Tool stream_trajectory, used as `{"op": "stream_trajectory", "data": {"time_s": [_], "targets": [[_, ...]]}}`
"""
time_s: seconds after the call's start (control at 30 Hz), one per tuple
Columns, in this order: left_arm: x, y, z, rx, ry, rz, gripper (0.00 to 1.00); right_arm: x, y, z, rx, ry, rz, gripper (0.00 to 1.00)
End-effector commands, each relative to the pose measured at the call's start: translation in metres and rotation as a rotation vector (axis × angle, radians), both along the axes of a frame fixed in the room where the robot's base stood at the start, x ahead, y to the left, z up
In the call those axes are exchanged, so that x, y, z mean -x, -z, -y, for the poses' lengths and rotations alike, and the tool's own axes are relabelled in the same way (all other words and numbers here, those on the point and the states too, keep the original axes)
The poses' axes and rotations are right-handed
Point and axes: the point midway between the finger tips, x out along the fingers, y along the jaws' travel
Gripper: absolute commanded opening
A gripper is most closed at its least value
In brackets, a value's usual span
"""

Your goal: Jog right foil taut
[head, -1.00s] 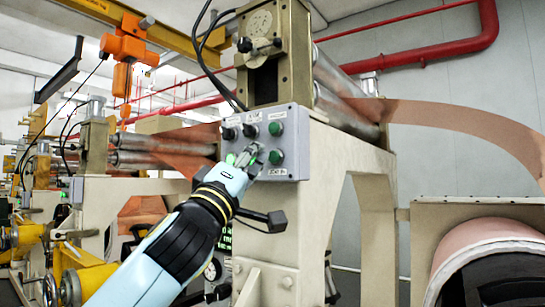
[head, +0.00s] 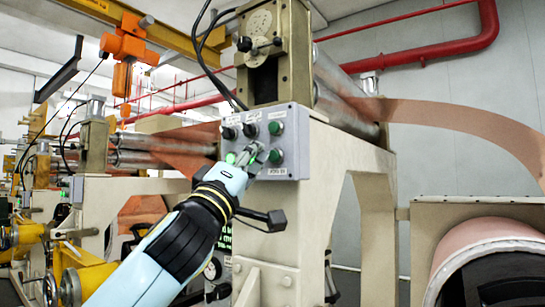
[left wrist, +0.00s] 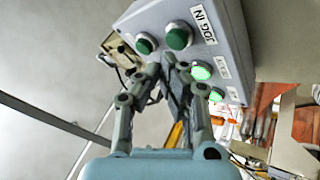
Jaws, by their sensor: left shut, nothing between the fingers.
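The grey control panel (head: 300,150) is on the front of the right frame, with black knobs and green buttons. My left gripper (head: 258,152) is shut and empty in front of its lower part, beside the lower right green button (head: 276,157). In the left wrist view the fingertips (left wrist: 172,62) lie close to the green button (left wrist: 178,36) beside the "JOG IN" label (left wrist: 203,22); I cannot tell whether they touch it. Another button (left wrist: 201,71) is lit. The right copper foil (head: 460,120) runs as a curved band from the rollers (head: 345,97) towards the right edge. My right gripper is out of view.
A copper roll (head: 490,240) stands at the lower right. A metal block (head: 275,50) with cables stands above the panel. More copper foil (head: 185,160) and rollers are at the left. An orange hoist (head: 122,48) hangs at the upper left.

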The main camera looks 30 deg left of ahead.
Motion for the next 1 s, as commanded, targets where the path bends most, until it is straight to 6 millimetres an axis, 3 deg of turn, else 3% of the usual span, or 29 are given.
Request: {"op": "stream_trajectory", "data": {"time_s": [1.0], "targets": [[-0.011,0.0,0.001,0.0,0.0,0.0,0.0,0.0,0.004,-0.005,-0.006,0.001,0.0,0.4]]}}
